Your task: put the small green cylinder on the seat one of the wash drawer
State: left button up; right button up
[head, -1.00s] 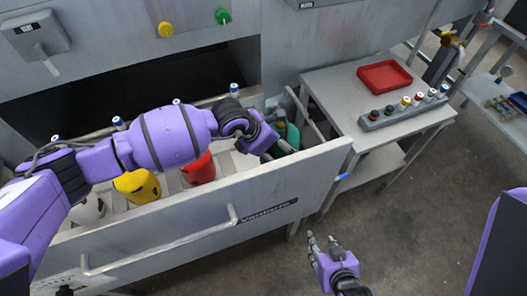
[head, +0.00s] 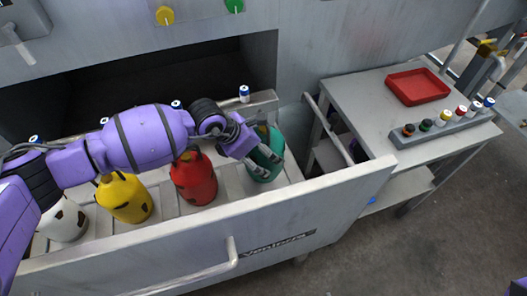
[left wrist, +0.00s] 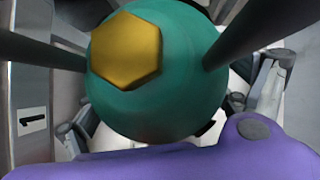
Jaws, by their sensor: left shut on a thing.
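The small green cylinder (head: 264,150) is at the right end of the row in the open wash drawer (head: 345,180). My left gripper (head: 268,166) is shut on it. In the left wrist view the green cylinder (left wrist: 175,85) has a yellow hexagonal top and a dark finger on each side. Whether its base touches the drawer floor is hidden. A plate marked 1 (left wrist: 31,120) shows at the left of the left wrist view. My right gripper is out of view.
Red (head: 195,182), yellow (head: 125,200) and white (head: 65,222) cylinders stand left of the green one in the drawer. A side table (head: 365,100) at right holds a red tray (head: 418,88) and a rack of small capped pieces (head: 445,132).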

pick_arm(q)
jog(key=f+b, duration=0.1)
jog(key=f, duration=0.1)
jog(key=f+b, duration=0.1)
jog(key=shift+w+a+f+b, duration=0.1)
jog(key=shift+w+f+b, duration=0.2)
jog(key=shift+r, duration=0.2)
jog(key=shift+f, duration=0.2)
jog(key=o, duration=1.7)
jog(key=shift+s+a+f, duration=0.1)
jog(key=shift+f, duration=0.1)
jog(key=shift+o, duration=0.6)
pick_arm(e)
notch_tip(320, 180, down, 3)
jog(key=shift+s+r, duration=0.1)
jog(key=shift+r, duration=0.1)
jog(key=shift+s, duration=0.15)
pick_arm(q)
jog(key=shift+r, duration=0.1)
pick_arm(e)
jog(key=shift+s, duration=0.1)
